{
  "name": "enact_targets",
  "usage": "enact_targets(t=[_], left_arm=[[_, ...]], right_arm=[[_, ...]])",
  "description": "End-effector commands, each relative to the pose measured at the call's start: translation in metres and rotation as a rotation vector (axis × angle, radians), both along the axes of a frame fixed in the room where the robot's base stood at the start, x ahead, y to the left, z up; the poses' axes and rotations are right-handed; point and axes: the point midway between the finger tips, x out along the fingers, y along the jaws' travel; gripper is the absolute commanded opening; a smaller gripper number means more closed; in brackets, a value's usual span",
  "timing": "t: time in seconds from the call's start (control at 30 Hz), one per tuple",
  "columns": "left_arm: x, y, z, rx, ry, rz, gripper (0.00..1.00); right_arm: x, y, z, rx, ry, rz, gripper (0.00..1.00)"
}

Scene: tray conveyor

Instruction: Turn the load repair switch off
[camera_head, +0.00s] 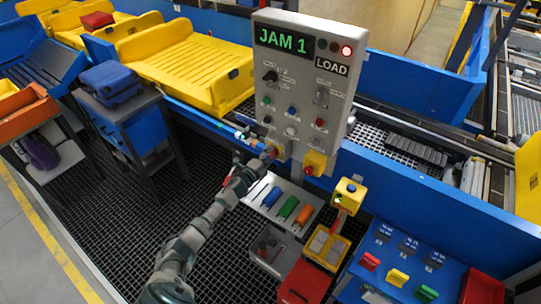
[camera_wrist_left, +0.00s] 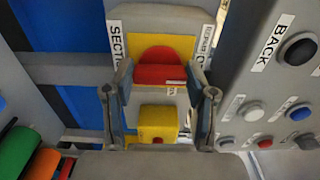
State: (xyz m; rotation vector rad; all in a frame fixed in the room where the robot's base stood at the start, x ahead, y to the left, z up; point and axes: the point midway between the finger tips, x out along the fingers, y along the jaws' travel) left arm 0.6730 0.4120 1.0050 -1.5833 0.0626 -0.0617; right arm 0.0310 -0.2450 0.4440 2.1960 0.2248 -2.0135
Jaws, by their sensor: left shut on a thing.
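The grey control panel (camera_head: 304,80) shows a green JAM 1 display and a LOAD label. At its lower edge are two red switches on yellow plates. The left red switch (camera_head: 271,152) is at my left gripper (camera_head: 268,158). The right red switch (camera_head: 311,169) is free. In the left wrist view, a red switch (camera_wrist_left: 160,70) on a yellow plate shows between the fingers of my left gripper (camera_wrist_left: 160,98), shut on it. A yellow block (camera_wrist_left: 158,123) with a red dot also shows between the fingers. My right gripper is out of view.
Buttons and knobs, including a red button (camera_head: 320,122), cover the panel front. Below it are a tray (camera_head: 283,200) with coloured items and a yellow box (camera_head: 348,195) on a stand. Blue conveyor sides (camera_head: 400,188) run behind. Dark grating (camera_head: 150,220) lies left.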

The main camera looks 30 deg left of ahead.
Motion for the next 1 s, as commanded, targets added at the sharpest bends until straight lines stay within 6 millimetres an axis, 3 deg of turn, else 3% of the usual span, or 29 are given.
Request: enact_targets(t=[0.13,0.17,0.27,0.67,1.0], left_arm=[[0.000,0.005,0.002,0.000,0.000,0.010,0.21],[0.000,0.005,0.002,0.000,0.000,0.010,0.59],[0.000,0.004,0.001,0.000,0.000,0.009,0.81],[-0.006,0.000,0.000,0.003,0.001,0.002,0.81],[-0.073,0.009,-0.003,0.001,0.005,0.003,0.81]], right_arm=[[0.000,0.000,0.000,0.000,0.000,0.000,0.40],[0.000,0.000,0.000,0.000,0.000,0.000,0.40],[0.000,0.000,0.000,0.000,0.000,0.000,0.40],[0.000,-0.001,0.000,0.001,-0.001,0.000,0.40],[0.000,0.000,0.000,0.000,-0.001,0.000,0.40]])
